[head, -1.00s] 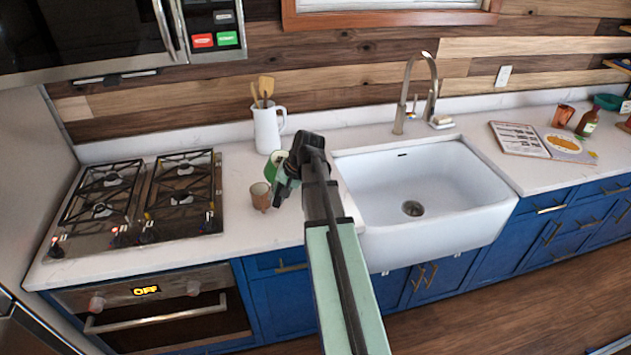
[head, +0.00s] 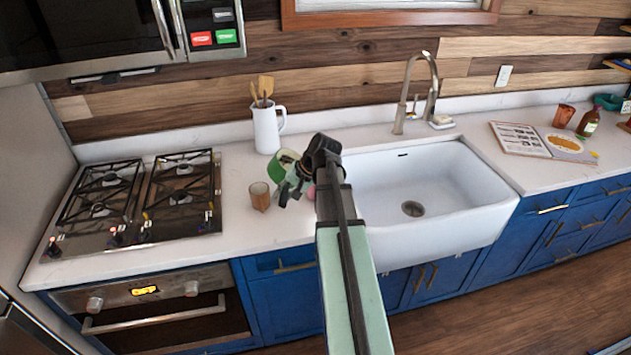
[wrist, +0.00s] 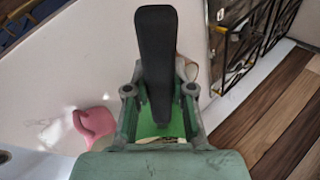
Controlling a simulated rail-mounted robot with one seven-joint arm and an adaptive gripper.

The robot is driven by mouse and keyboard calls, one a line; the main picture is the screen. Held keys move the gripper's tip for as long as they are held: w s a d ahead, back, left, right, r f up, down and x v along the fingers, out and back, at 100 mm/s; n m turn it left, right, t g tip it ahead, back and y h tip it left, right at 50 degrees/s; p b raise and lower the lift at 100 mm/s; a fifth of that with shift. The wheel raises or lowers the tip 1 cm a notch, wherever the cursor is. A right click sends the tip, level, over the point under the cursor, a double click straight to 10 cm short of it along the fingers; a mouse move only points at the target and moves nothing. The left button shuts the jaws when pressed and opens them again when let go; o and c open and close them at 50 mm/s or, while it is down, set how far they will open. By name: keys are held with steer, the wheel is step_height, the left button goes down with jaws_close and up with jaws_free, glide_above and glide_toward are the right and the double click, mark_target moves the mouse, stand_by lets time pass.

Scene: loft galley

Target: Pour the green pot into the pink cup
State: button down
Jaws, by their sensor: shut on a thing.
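The green pot (head: 281,172) is held by my gripper (head: 290,187) above the counter, between the white pitcher and the sink. Its rim and part of its inside show in the head view, and it looks somewhat tilted. In the wrist view the green pot (wrist: 150,127) sits between my fingers, partly hidden by the gripper. The pink cup (wrist: 97,122) stands on the counter left of the pot in the wrist view, apart from it. In the head view only a sliver of the pink cup (head: 311,192) shows beside my arm.
A brown cup (head: 260,197) stands on the counter just left of my gripper. A white pitcher with utensils (head: 268,130) is behind. The gas stove (head: 140,200) is to the left and the white sink (head: 430,185) to the right.

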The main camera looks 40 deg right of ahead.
steer(key=shift+s+d+r+t+y+b, duration=0.4)
steer(key=shift+s+d+t+y+b, duration=0.15)
steer(key=shift+t+b, duration=0.2)
stand_by(0.4)
steer(key=shift+s+d+r+t+y+b, duration=0.25)
steer(key=shift+d+r+t+y+b, duration=0.1)
steer(key=shift+t+y+b, duration=0.45)
steer(key=shift+s+d+r+t+y+b, duration=0.3)
steer(key=shift+t+y+b, duration=0.25)
steer(key=shift+b, duration=0.35)
stand_by(1.9)
steer(key=shift+s+d+f+t+y+b, duration=0.3)
steer(key=shift+f+t+y+b, duration=0.3)
steer(key=shift+b, duration=0.65)
stand_by(1.1)
steer(key=shift+s+d+r+t+y+b, duration=0.2)
steer(key=shift+s+d+t+y+b, duration=0.1)
steer(key=shift+t+y+b, duration=0.1)
stand_by(0.5)
